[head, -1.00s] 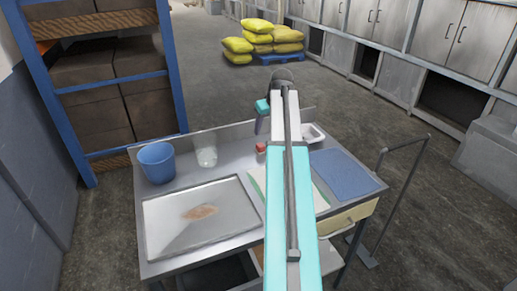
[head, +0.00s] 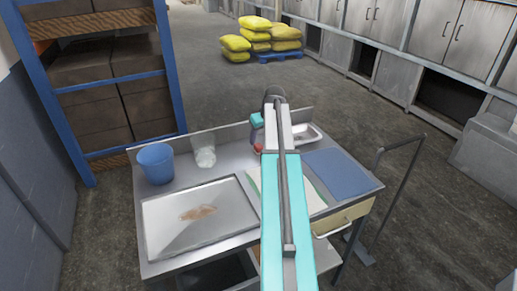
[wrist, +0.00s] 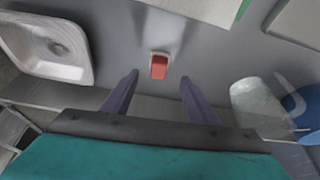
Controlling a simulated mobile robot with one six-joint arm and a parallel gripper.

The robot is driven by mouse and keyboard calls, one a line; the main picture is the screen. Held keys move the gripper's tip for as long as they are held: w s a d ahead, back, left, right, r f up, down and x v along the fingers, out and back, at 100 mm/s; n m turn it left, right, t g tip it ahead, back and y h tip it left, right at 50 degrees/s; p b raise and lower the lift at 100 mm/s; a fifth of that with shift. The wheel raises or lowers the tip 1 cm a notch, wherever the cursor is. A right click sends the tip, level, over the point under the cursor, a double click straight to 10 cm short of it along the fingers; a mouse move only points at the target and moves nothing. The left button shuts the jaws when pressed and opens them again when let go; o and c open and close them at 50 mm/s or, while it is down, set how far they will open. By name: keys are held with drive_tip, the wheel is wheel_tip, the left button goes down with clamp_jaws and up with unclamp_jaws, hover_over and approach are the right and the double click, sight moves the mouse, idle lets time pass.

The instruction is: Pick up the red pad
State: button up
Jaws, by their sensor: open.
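The red pad (wrist: 159,66) is a small red block with a pale end, lying on the grey metal table. In the wrist view it sits at the upper middle, ahead of my fingertips and between their lines. In the head view only a bit of the red pad (head: 258,149) shows beside my arm. My gripper (wrist: 158,80) is open and empty, its two purple fingers apart and not touching the pad.
A white basin (wrist: 48,45) is left of the pad in the wrist view. A clear cup (head: 205,151) and a blue bucket (head: 157,163) stand at the table's left. A metal tray (head: 160,235) lies in front, and a blue mat (head: 340,172) lies right.

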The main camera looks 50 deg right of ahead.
sight(258, 145)
drive_tip(key=shift+x, duration=0.9)
drive_tip(key=shift+w+f+p, duration=0.1)
drive_tip(key=shift+p, duration=0.2)
drive_tip(key=shift+p+x, duration=0.85)
drive_tip(key=shift+x, duration=0.35)
drive_tip(key=shift+p+x, duration=0.4)
drive_tip(key=shift+x, duration=0.95)
drive_tip(key=shift+d, duration=0.15)
drive_tip(key=c, duration=1.1)
